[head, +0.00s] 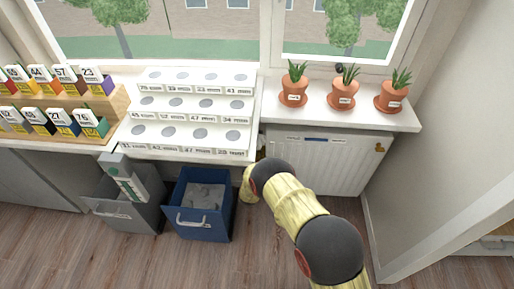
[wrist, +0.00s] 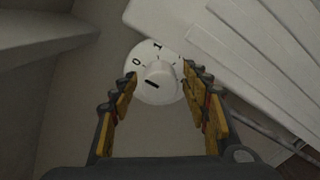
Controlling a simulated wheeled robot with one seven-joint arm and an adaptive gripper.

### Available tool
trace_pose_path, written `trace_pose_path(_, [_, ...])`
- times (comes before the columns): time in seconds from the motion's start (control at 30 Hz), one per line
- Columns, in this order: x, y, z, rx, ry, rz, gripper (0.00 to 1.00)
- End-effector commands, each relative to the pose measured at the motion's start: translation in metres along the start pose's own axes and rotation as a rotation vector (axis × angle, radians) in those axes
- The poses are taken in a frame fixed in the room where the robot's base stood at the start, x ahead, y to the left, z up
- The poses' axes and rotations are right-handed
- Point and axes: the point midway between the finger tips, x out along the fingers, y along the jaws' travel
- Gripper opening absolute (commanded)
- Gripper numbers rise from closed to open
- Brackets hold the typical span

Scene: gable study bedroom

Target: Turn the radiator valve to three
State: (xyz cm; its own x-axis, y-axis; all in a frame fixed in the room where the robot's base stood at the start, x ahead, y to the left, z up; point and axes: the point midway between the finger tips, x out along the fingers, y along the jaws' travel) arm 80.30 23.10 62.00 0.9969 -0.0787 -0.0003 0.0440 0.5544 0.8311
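The radiator valve (wrist: 160,83) is a round white dial with a raised centre knob, seen in the wrist view. The figures 0 and 1 show along its upper left rim; marks further right are partly hidden by a finger. A short dark line lies on the knob's lower face; I cannot tell for sure which figure it points to. My gripper (wrist: 159,77) is open, with one yellow-and-dark finger on each side of the dial and its tips near the rim. I cannot tell whether they touch. In the head view the valve and fingers are hidden beside the radiator (head: 322,166).
The radiator's white ribs (wrist: 255,50) run close on the right in the wrist view. Three potted plants (head: 343,95) stand on the sill above it. A blue bin (head: 203,225) and a grey bin (head: 112,211) stand on the floor to the left of my arm.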

Motion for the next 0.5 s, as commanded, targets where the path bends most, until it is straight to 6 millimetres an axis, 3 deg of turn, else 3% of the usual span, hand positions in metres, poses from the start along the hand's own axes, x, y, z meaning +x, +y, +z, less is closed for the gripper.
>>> trace_pose_path(0.5, [-0.0003,-0.0004,-0.0001,0.000,0.000,-0.001,0.15])
